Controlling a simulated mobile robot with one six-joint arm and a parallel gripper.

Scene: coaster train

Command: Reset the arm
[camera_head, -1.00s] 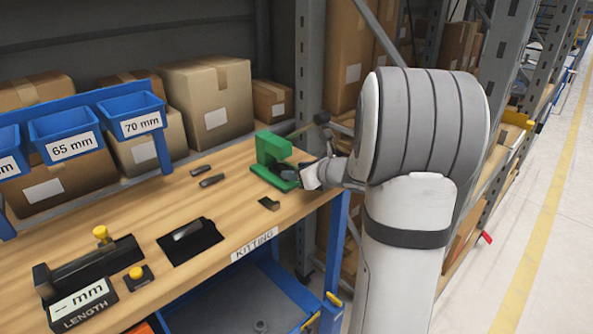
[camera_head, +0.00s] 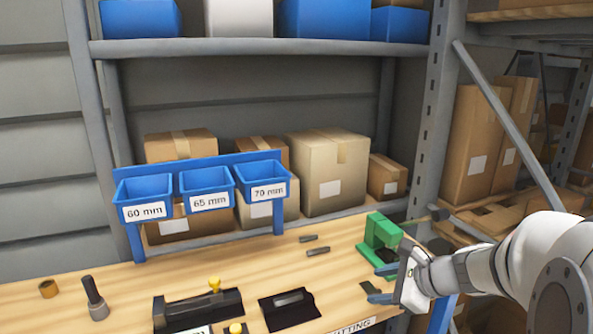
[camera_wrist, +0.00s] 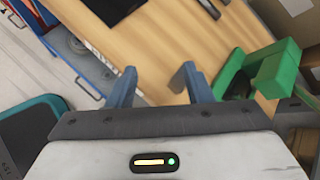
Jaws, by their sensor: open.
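My gripper (camera_head: 374,280) is at the right end of the workbench, close in front of the green fixture (camera_head: 383,232). In the wrist view its two blue-grey fingers (camera_wrist: 156,84) stand apart with nothing between them, over the bench's front edge. The green fixture also shows at the right of the wrist view (camera_wrist: 275,70), beside the right finger and seemingly apart from it. My arm reaches in from the right of the head view. Part of the fixture's base is hidden behind my gripper.
The wooden bench (camera_head: 220,259) holds a black length gauge (camera_head: 200,308), a black tray (camera_head: 290,310) and two small dark pieces (camera_head: 314,245). Labelled blue bins (camera_head: 206,190) hang behind. Cardboard boxes (camera_head: 328,172) fill the shelf at the back. The bench's middle is mostly clear.

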